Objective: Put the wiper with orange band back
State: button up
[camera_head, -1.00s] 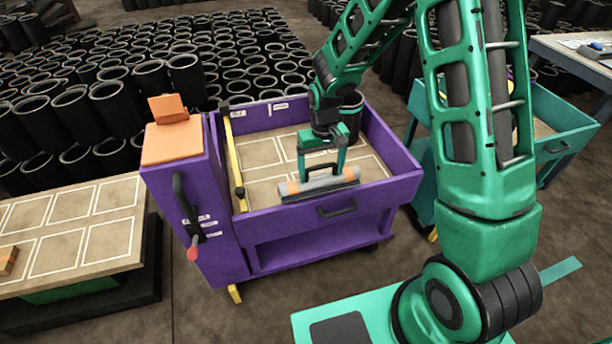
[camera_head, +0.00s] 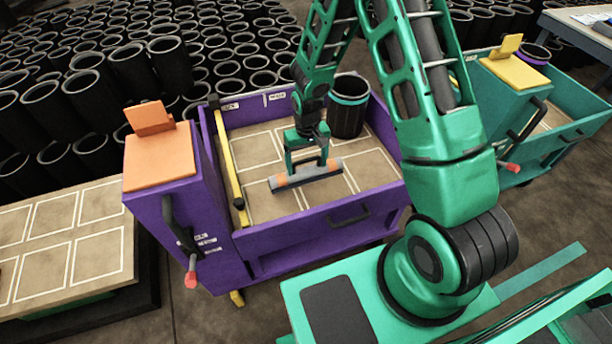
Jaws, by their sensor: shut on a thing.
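The wiper is a grey bar with orange bands (camera_head: 328,172) and a dark handle on top. It is over the beige, white-outlined floor of the purple cart (camera_head: 345,232). My gripper (camera_head: 307,163) is shut on the wiper's handle from above. The wiper lies roughly level, slightly slanted up to the right. I cannot tell whether it touches the cart floor or hangs just above it. Part of the handle is hidden by my gripper.
A black sleeve with a teal band (camera_head: 348,108) stands in the cart's back right. A yellow rail (camera_head: 229,160) runs along the left inside. A teal cart (camera_head: 575,118) stands to the right, a marked table (camera_head: 60,235) to the left. Many black sleeves (camera_head: 75,110) fill the back.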

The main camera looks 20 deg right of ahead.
aim_at(309, 169)
jog(key=shift+d+f, duration=0.25)
jog(key=shift+f, duration=2.65)
jog(key=shift+f, duration=0.1)
jog(key=o, duration=1.2)
notch_tip(309, 169, up, 12)
jog(key=shift+r, duration=0.15)
jog(key=shift+d, duration=0.1)
